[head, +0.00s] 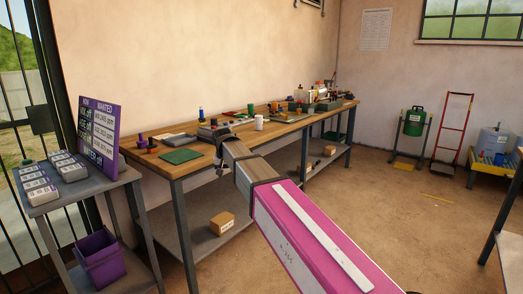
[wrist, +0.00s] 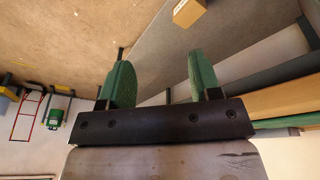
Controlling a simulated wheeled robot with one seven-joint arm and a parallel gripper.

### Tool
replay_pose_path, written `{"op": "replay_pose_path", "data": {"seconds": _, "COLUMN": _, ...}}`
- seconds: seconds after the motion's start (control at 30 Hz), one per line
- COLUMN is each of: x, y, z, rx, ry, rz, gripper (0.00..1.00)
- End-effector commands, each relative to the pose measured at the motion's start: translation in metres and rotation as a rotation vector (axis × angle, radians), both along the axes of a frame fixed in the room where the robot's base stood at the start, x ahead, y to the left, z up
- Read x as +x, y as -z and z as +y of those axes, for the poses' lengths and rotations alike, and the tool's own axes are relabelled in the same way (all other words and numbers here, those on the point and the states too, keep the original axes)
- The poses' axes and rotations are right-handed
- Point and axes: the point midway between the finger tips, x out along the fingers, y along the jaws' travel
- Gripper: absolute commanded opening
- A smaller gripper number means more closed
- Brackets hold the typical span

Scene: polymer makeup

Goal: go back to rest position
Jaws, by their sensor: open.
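My gripper (wrist: 160,78) shows in the wrist view as two green fingers on a dark bar, spread apart with nothing between them. The wrist view is turned over, with the floor at the top. In the head view my pink and grey arm reaches forward from the lower right. Its far end, with my gripper (head: 220,150), is in front of the wooden workbench (head: 185,171). The fingers are too small there to make out clearly.
The bench carries a green mat (head: 180,156), a white cup (head: 259,123) and several small parts. A cardboard box (head: 222,223) sits on its lower shelf. A grey side table (head: 75,192) and purple bin (head: 100,259) stand left. Open floor lies right.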

Motion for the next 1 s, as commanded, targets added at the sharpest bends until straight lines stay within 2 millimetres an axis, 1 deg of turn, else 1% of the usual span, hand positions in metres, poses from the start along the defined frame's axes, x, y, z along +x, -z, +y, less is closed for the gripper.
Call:
{"op": "replay_pose_path", "data": {"seconds": 0.03, "x": -0.01, "y": 0.025, "z": -0.03, "rx": -0.004, "ry": 0.01, "rz": 0.017, "gripper": 0.58}}
{"op": "replay_pose_path", "data": {"seconds": 0.07, "x": -0.013, "y": 0.037, "z": -0.044, "rx": -0.006, "ry": 0.012, "rz": 0.027, "gripper": 0.58}}
{"op": "replay_pose_path", "data": {"seconds": 0.1, "x": -0.018, "y": 0.053, "z": -0.063, "rx": -0.007, "ry": 0.016, "rz": 0.039, "gripper": 0.58}}
{"op": "replay_pose_path", "data": {"seconds": 0.17, "x": -0.027, "y": 0.077, "z": -0.091, "rx": -0.007, "ry": 0.02, "rz": 0.057, "gripper": 0.58}}
{"op": "replay_pose_path", "data": {"seconds": 0.2, "x": -0.034, "y": 0.092, "z": -0.109, "rx": -0.009, "ry": 0.023, "rz": 0.069, "gripper": 0.58}}
{"op": "replay_pose_path", "data": {"seconds": 0.27, "x": -0.045, "y": 0.114, "z": -0.136, "rx": -0.008, "ry": 0.03, "rz": 0.086, "gripper": 0.58}}
{"op": "replay_pose_path", "data": {"seconds": 0.3, "x": -0.053, "y": 0.128, "z": -0.152, "rx": -0.007, "ry": 0.033, "rz": 0.098, "gripper": 0.58}}
{"op": "replay_pose_path", "data": {"seconds": 0.37, "x": -0.068, "y": 0.147, "z": -0.178, "rx": -0.003, "ry": 0.039, "rz": 0.116, "gripper": 0.58}}
{"op": "replay_pose_path", "data": {"seconds": 0.4, "x": -0.078, "y": 0.16, "z": -0.194, "rx": -0.001, "ry": 0.044, "rz": 0.127, "gripper": 0.58}}
{"op": "replay_pose_path", "data": {"seconds": 0.47, "x": -0.094, "y": 0.179, "z": -0.218, "rx": 0.002, "ry": 0.051, "rz": 0.145, "gripper": 0.58}}
{"op": "replay_pose_path", "data": {"seconds": 0.5, "x": -0.105, "y": 0.19, "z": -0.233, "rx": 0.005, "ry": 0.056, "rz": 0.155, "gripper": 0.58}}
{"op": "replay_pose_path", "data": {"seconds": 0.57, "x": -0.124, "y": 0.207, "z": -0.255, "rx": 0.011, "ry": 0.063, "rz": 0.172, "gripper": 0.58}}
{"op": "replay_pose_path", "data": {"seconds": 0.6, "x": -0.136, "y": 0.217, "z": -0.268, "rx": 0.015, "ry": 0.068, "rz": 0.182, "gripper": 0.58}}
{"op": "replay_pose_path", "data": {"seconds": 0.7, "x": -0.165, "y": 0.239, "z": -0.296, "rx": 0.025, "ry": 0.079, "rz": 0.207, "gripper": 0.58}}
{"op": "replay_pose_path", "data": {"seconds": 0.8, "x": -0.188, "y": 0.254, "z": -0.316, "rx": 0.036, "ry": 0.088, "rz": 0.222, "gripper": 0.58}}
{"op": "replay_pose_path", "data": {"seconds": 0.9, "x": -0.204, "y": 0.263, "z": -0.329, "rx": 0.042, "ry": 0.093, "rz": 0.234, "gripper": 0.58}}
{"op": "replay_pose_path", "data": {"seconds": 1.0, "x": -0.21, "y": 0.268, "z": -0.334, "rx": 0.046, "ry": 0.096, "rz": 0.238, "gripper": 0.58}}
